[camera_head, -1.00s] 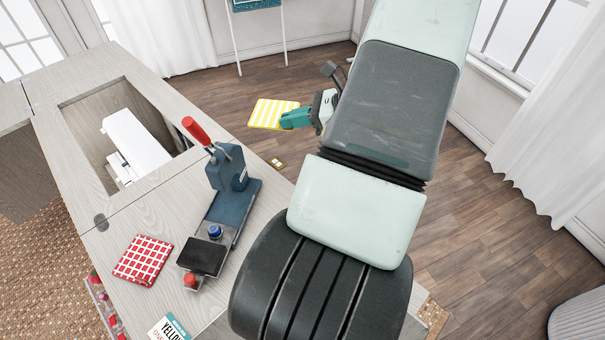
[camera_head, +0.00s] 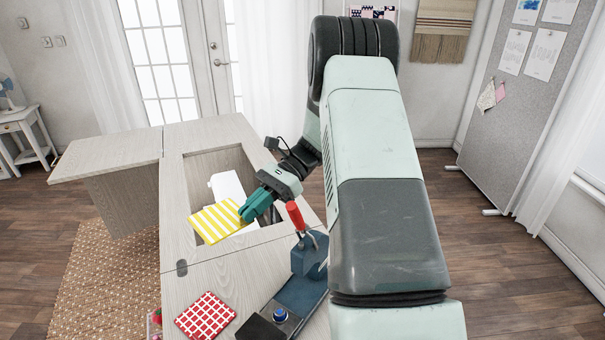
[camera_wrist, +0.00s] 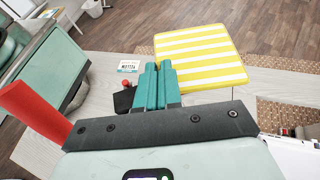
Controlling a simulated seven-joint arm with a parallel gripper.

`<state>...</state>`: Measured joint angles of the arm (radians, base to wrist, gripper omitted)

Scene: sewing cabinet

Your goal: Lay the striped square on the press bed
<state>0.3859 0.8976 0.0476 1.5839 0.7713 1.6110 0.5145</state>
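The yellow-and-white striped square (camera_head: 215,221) is held up at one edge by my gripper (camera_head: 252,207), over the cabinet's opening. In the wrist view the striped square (camera_wrist: 203,50) lies flat just past my closed teal fingers (camera_wrist: 158,72), to their upper right. The press (camera_head: 308,262), blue-grey with a red handle (camera_head: 297,216), stands on the cabinet top in front of my gripper.
A red-and-white checked square (camera_head: 206,317) lies on the cabinet top (camera_head: 235,268), left of the press bed. A white machine (camera_head: 227,187) sits in the cabinet opening. The red handle (camera_wrist: 35,112) stands close left of my gripper in the wrist view. A printed card (camera_wrist: 129,66) lies beyond.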

